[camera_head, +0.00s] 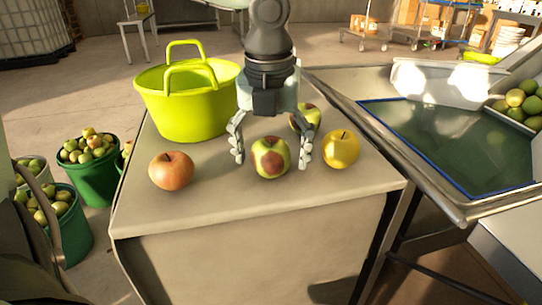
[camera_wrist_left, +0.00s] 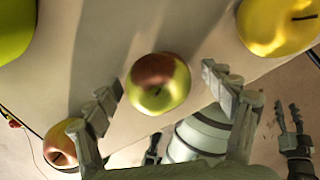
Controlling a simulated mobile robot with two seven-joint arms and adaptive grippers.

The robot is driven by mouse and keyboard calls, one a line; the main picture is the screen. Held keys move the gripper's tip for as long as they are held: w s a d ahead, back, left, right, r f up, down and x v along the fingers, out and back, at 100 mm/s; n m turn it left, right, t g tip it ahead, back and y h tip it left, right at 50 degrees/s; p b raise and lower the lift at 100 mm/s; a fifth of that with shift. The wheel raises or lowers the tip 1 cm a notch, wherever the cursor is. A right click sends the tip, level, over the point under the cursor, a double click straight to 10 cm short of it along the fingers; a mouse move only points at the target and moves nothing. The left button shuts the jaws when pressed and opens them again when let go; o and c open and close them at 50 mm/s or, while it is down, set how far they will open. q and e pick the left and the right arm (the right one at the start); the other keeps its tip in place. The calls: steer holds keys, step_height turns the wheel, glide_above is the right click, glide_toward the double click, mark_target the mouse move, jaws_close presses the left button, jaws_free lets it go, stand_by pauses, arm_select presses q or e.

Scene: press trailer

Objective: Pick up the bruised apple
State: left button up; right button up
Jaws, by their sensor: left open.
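The bruised apple (camera_head: 271,158), green with a large brown patch, sits on the table. In the left wrist view it (camera_wrist_left: 158,83) lies between and beyond the fingers of my left gripper (camera_wrist_left: 163,88). In the head view my left gripper (camera_head: 271,157) points down with its fingers spread, one on each side of this apple. No finger visibly touches it. My right gripper (camera_wrist_left: 289,120) seems to show as dark fingers at the lower right of the left wrist view; its jaw state is unclear.
An orange-red apple (camera_head: 171,170) is left, a yellow apple (camera_head: 340,149) right. A green apple with a brownish patch (camera_head: 305,118) is close behind the gripper. A lime basket (camera_head: 190,103) stands behind left. The table's front strip (camera_head: 260,200) is clear; a metal sink (camera_head: 440,140) is right.

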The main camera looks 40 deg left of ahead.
arm_select(q)
steer(key=shift+c, duration=0.6)
steer(key=c, duration=1.2)
steer(key=shift+c, duration=0.2)
steer(key=shift+r, duration=0.15)
